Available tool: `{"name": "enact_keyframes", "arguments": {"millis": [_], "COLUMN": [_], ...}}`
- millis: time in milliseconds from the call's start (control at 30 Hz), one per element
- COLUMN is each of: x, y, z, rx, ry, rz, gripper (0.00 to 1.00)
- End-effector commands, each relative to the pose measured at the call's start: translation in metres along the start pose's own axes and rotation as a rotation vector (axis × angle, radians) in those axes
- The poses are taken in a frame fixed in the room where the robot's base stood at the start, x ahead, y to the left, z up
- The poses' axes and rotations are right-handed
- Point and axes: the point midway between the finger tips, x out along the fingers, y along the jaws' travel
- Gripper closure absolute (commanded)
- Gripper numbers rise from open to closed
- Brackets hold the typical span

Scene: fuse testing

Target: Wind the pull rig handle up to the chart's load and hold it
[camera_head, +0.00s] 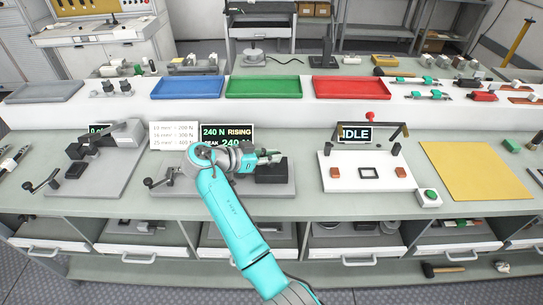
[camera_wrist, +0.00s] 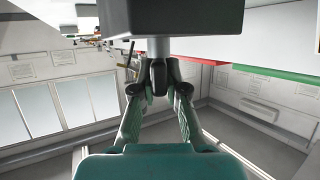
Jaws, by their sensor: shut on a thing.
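The pull rig base (camera_head: 200,188) lies on the bench, partly hidden by my arm. Its display (camera_head: 227,133) reads 240 N RISING, with a peak of 240. The chart (camera_head: 174,135) beside it lists 200 N, 300 N and 400 N by wire size. My gripper (camera_head: 272,158) is above a black block (camera_head: 271,174) at the base's right end. In the wrist view, my gripper (camera_wrist: 158,88) is shut on the handle (camera_wrist: 158,74), a dark rounded grip on a short grey stem below a dark box. A dark crank (camera_head: 160,182) at the base's left end is clear of my gripper.
Another rig (camera_head: 95,180) with a crank stands to the left. A white fixture (camera_head: 345,189) with an IDLE display (camera_head: 355,135) is to the right, beside a yellow mat (camera_head: 478,170). Blue (camera_head: 188,88), green (camera_head: 263,88) and red (camera_head: 350,87) trays line the raised shelf behind.

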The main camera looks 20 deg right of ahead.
Motion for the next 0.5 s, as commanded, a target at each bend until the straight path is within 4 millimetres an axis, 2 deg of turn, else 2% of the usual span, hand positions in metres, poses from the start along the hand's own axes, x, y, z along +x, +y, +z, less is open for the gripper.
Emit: {"name": "enact_keyframes", "arguments": {"millis": [300,333,400,500], "x": [0.0016,0.0017,0.0015,0.0011], "y": [0.0011,0.0011,0.001,0.0007], "z": [0.004,0.004,0.0035,0.0026], "rx": [-0.007,-0.007,-0.006,-0.005], "ry": [-0.004,-0.004,-0.003,-0.003], "rz": [0.003,0.003,0.003,0.002], "gripper": [1.0,0.8,0.63,0.62]}}
